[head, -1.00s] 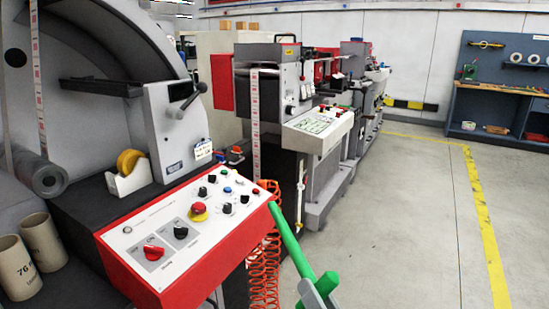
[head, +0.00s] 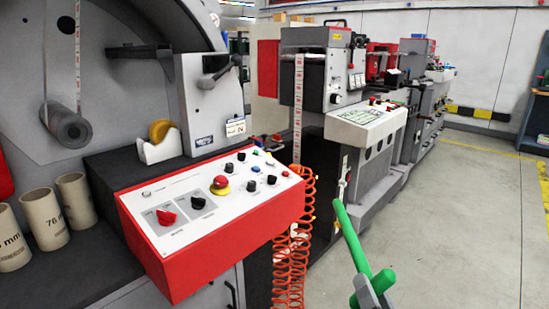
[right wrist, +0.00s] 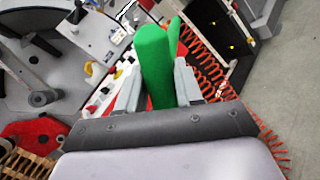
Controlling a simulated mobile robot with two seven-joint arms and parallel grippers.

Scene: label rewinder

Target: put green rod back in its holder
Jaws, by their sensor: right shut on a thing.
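The green rod (head: 352,238) is in the lower right of the head view, slanting up and left, with a short green crosspiece (head: 381,281) near its lower end. My right gripper (head: 366,295) is shut on the rod near that crosspiece, partly cut off by the bottom edge. In the right wrist view the rod (right wrist: 154,62) stands between the two grey fingers of the gripper (right wrist: 158,82) and points away from the camera. The rod's upper end is free, just right of the orange coiled hose. I cannot make out its holder for certain. My left gripper is not in view.
A red-edged control panel (head: 215,200) juts out left of the rod. An orange coiled hose (head: 292,240) hangs between them. A narrow white fitting (head: 343,180) is on the dark machine side behind the rod tip. Clear floor (head: 460,220) lies to the right.

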